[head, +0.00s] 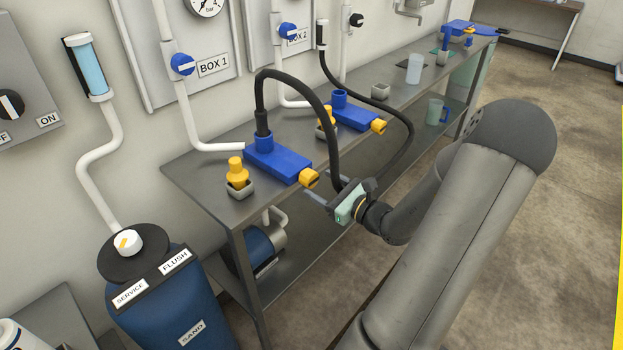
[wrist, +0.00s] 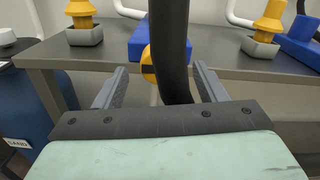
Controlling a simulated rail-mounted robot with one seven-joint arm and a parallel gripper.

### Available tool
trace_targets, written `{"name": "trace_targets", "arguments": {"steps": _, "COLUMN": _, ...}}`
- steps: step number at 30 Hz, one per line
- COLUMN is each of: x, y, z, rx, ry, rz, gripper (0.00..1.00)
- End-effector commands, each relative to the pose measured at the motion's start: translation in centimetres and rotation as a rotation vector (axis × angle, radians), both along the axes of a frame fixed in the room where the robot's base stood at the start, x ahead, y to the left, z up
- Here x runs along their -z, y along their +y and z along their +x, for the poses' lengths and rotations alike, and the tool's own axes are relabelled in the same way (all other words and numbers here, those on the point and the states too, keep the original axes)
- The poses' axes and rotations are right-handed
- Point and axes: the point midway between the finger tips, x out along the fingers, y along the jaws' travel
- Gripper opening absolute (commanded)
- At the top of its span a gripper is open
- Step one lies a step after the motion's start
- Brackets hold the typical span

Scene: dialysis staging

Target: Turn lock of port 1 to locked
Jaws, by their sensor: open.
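The nearer blue port block (head: 278,160), below the BOX 1 sign (head: 214,66), stands on the steel bench; no port number is readable. A black hose (head: 263,92) is plugged into its top. Its yellow lock knob (head: 309,179) is on the front end, at the bench edge. My gripper (head: 318,198) is open and empty, just in front of and below the knob. In the wrist view the knob (wrist: 147,64) shows ahead between the open fingers, and the hose (wrist: 168,48) hangs in front, hiding its right part. I cannot tell the lock's setting.
A second blue port block (head: 354,116) with a yellow knob (head: 379,126) stands farther along the bench (head: 205,190). A yellow plug (head: 236,170) sits in a grey holder at left. The hose loops down close by my gripper. A blue SAND tank (head: 172,300) stands at lower left.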

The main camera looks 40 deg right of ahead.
Motion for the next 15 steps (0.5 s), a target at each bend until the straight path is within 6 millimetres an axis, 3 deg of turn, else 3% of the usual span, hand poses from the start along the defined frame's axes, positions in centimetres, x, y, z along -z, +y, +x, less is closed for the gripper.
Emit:
{"name": "trace_targets", "arguments": {"steps": 6, "x": 0.0, "y": 0.6, "z": 3.1, "rx": -0.002, "ry": 0.000, "rz": 0.001, "gripper": 0.65}}
{"name": "trace_targets", "arguments": {"steps": 15, "x": 0.0, "y": 0.7, "z": 4.1, "rx": 0.000, "ry": 0.001, "rz": 0.000, "gripper": 0.65}}
